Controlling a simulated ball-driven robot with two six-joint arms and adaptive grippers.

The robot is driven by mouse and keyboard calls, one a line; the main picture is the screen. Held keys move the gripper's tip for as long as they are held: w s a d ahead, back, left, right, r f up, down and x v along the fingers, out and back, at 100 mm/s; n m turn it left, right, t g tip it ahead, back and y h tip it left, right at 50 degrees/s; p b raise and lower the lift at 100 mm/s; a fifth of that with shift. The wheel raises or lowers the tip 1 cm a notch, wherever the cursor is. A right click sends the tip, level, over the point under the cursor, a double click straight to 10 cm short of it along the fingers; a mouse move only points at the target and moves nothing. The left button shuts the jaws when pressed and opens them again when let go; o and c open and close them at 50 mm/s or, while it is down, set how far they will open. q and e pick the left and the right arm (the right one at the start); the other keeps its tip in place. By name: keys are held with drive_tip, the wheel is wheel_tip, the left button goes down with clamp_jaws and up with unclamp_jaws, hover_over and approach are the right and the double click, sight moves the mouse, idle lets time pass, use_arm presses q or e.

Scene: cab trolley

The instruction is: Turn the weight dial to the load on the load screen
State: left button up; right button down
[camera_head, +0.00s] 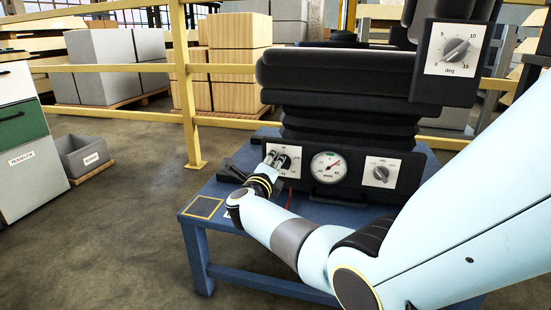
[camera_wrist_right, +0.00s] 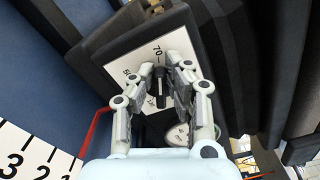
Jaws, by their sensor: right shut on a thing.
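The weight dial's white plate (camera_head: 297,160) is at the left end of the black seat base's front. My right gripper (camera_head: 278,162) covers most of it in the head view. In the right wrist view the fingers (camera_wrist_right: 158,75) are shut on the dark knob (camera_wrist_right: 160,88), one finger on each side. The numeral 70 shows on the plate beyond the knob; other numerals are partly hidden. The knob's exact setting cannot be read. I see no load screen in these views. My left gripper is not in view.
A round gauge (camera_head: 328,166) and another dial (camera_head: 381,173) sit right of the weight dial. A degree dial (camera_head: 455,50) is higher up. The seat base stands on a blue table (camera_head: 225,190). A yellow railing (camera_head: 188,100) runs behind; a grey bin (camera_head: 85,155) is at left.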

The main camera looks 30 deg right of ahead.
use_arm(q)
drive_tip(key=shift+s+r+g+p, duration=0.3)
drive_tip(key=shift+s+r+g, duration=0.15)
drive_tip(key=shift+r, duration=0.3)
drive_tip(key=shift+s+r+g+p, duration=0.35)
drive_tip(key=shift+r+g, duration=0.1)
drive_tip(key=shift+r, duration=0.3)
use_arm(e)
drive_tip(key=shift+a+f+n, duration=0.1)
drive_tip(key=shift+f+n, duration=0.15)
drive_tip(key=shift+n, duration=0.9)
drive_tip(key=shift+d+f+n, duration=0.1)
drive_tip(key=shift+f+n, duration=0.15)
drive_tip(key=shift+n, duration=0.95)
drive_tip(key=shift+a+f+n, duration=0.1)
drive_tip(key=shift+f+n, duration=0.15)
drive_tip(key=shift+n, duration=0.9)
drive_tip(key=c, duration=1.4)
unclamp_jaws()
drive_tip(key=shift+o, duration=0.2)
drive_tip(key=v, duration=1.2)
drive_tip(key=shift+n, duration=0.3)
